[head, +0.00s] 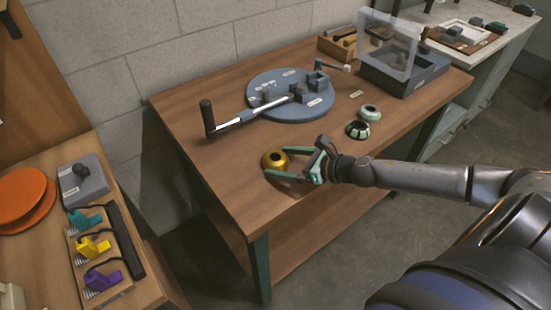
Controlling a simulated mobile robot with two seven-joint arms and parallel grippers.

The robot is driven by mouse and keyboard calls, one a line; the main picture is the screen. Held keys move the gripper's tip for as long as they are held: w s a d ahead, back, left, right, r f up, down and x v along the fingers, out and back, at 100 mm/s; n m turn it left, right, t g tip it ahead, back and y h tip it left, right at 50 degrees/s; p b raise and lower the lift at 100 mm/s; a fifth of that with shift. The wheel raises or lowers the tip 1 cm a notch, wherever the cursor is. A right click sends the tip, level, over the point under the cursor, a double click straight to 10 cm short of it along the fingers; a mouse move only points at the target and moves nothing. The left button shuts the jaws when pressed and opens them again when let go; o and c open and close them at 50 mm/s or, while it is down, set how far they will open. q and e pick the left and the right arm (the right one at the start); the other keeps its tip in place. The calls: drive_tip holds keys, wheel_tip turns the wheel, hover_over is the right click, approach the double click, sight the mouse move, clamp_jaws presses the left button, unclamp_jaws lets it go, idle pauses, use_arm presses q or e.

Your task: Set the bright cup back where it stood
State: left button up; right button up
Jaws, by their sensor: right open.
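A bright gold cup (274,161) with a dark round opening stands on the wooden table near its front edge. My right gripper (280,162) comes in from the right. Its green fingers are open and reach either side of the cup; I cannot tell whether they touch it. Two more cups, a dark one with pale marks (358,130) and a pale green one (370,112), stand to the upper right. My left gripper is not in view.
A round blue-grey plate (262,82) with blocks and a black-handled lever (207,116) lies behind the gold cup. A grey box with a raised clear lid (412,80) stands at the back right. The front left table top is clear.

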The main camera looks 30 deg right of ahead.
drive_tip(key=c, duration=1.3)
drive_tip(key=shift+r, duration=0.15)
